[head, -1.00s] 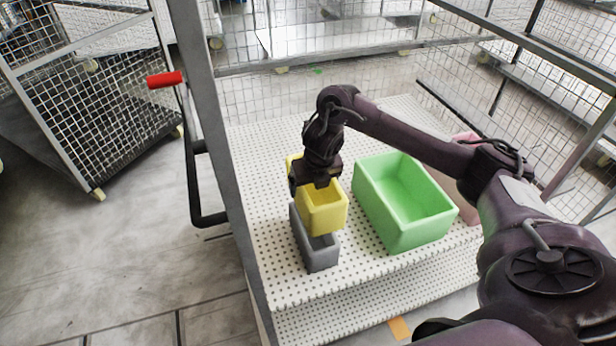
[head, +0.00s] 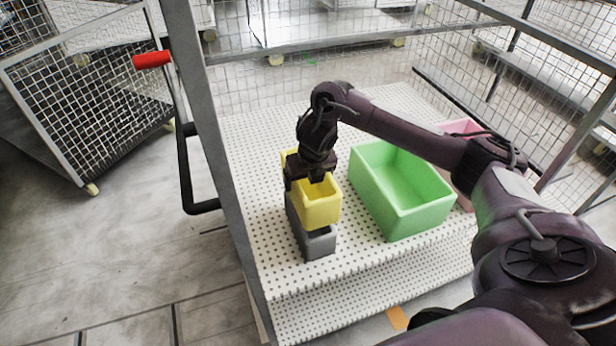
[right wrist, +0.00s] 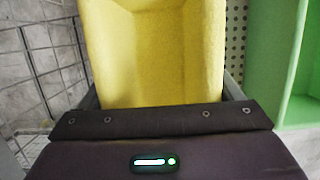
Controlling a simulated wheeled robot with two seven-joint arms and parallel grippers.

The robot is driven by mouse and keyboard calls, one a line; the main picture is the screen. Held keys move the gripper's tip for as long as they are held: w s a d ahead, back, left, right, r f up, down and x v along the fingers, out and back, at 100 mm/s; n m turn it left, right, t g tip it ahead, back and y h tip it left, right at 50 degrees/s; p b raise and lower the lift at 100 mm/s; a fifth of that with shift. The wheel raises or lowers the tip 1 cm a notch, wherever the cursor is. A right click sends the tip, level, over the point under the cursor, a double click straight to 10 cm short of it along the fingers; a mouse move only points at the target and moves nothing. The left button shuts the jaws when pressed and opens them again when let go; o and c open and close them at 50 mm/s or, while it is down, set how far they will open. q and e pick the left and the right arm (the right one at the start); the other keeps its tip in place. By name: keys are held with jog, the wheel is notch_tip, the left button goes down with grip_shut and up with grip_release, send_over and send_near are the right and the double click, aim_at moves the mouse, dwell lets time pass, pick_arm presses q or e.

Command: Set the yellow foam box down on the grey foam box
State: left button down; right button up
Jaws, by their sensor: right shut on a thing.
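The yellow foam box (head: 321,207) is held by my right gripper (head: 312,180), which reaches down on it from above. It also fills the upper middle of the right wrist view (right wrist: 150,60), between the gripper's fingers. The grey foam box (head: 319,243) stands on the perforated shelf directly beneath the yellow box, its front end and left side showing. The yellow box sits over the grey one, roughly in line with it; I cannot tell whether they touch. The gripper and yellow box hide most of the grey box's top. My left gripper is not in view.
A larger green foam box (head: 421,219) stands close on the right, with a pink box (head: 462,128) behind it. The white perforated shelf (head: 262,150) has free room at the back left.

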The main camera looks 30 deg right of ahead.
aim_at(308, 192)
jog(key=shift+f+b, duration=0.5)
jog(key=shift+f, duration=0.4)
jog(key=shift+f+b, duration=1.15)
jog(key=shift+f, duration=0.5)
jog(key=o, duration=0.8)
jog(key=shift+r, duration=0.1)
